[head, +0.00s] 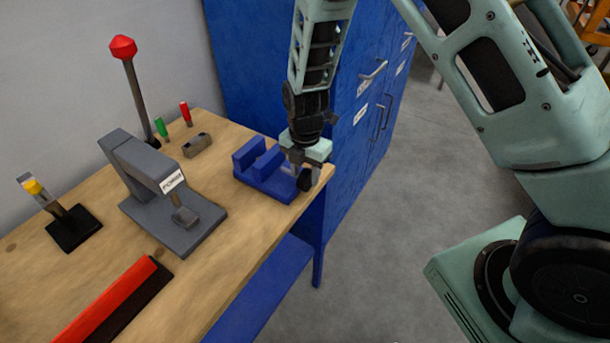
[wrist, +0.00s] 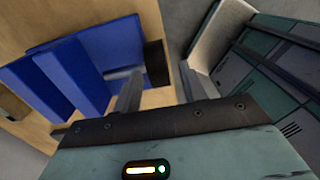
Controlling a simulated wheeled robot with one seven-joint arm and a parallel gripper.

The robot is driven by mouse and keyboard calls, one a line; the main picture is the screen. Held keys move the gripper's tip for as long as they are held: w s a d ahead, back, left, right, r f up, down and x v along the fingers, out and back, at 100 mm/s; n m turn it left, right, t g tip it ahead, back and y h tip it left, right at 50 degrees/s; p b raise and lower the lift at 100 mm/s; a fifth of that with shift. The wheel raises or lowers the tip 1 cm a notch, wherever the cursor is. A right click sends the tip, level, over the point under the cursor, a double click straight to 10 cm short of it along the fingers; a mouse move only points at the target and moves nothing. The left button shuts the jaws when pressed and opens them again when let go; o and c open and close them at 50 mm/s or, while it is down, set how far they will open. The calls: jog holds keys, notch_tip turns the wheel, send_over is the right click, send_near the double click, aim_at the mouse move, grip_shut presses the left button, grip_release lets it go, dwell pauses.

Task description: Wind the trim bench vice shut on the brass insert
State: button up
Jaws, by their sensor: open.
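The blue bench vice (head: 250,172) sits at the bench's right front edge, its two upright jaws standing apart. It fills the left of the wrist view (wrist: 105,50). My gripper (head: 303,172) is at that end of the vice. In the wrist view the open fingers (wrist: 160,72) lie to either side of the knob; I cannot tell whether they touch it. I cannot make out a brass insert in the vice.
On the wooden bench (head: 245,240), a grey press (head: 150,200) with a red-knobbed lever (head: 123,48) stands left of the vice. A small grey block (head: 197,145) lies between them. A red bar (head: 105,305) lies at front left. Blue cabinets (head: 345,130) stand behind my gripper.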

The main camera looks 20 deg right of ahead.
aim_at(307, 176)
jog(key=shift+f, duration=1.5)
grip_shut()
jog(key=shift+w+d, duration=0.1)
jog(key=y+b, duration=0.1)
jog(key=g+y+b, duration=0.1)
jog(key=b, duration=0.1)
jog(key=shift+w+d+f+g, duration=0.1)
jog(key=shift+d+g, duration=0.05)
jog(key=shift+g, duration=0.15)
jog(key=g+y+b, duration=0.2)
jog(key=y+b, duration=0.1)
jog(key=shift+w+y, duration=0.1)
jog(key=shift+y, duration=0.3)
jog(key=g+y+b, duration=0.3)
jog(key=shift+w+d, duration=0.1)
jog(key=shift+d, duration=0.05)
jog(key=shift+g+y+b, duration=0.8)
jog(key=shift+y+b, duration=0.4)
jog(key=shift+b, duration=0.1)
